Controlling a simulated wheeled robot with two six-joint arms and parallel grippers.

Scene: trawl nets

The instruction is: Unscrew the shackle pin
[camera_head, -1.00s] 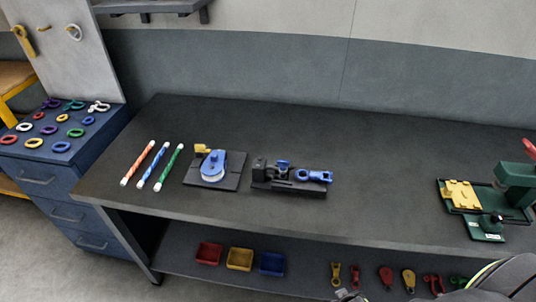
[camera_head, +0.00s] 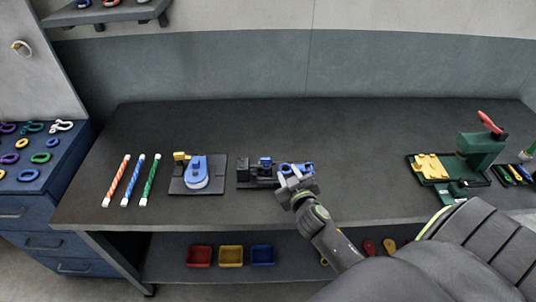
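A black fixture (camera_head: 243,174) stands on the workbench left of the middle and carries blue metal parts. One small blue part (camera_head: 265,161) stands up near its middle, and a blue ring-shaped part (camera_head: 288,168) lies at its right end. Which of these is the shackle pin is too small to tell. My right gripper (camera_head: 296,178) is at the right end of the fixture, over or beside the blue ring part, and partly hides it. Its fingers are too small to show whether they are open or hold anything. My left gripper is not in view.
A blue pulley block (camera_head: 197,172) sits on a black plate left of the fixture. Orange, blue and green rods (camera_head: 150,180) lie further left. A green device (camera_head: 482,148) stands at the right. Coloured bins (camera_head: 230,256) are on the shelf below. The bench behind is clear.

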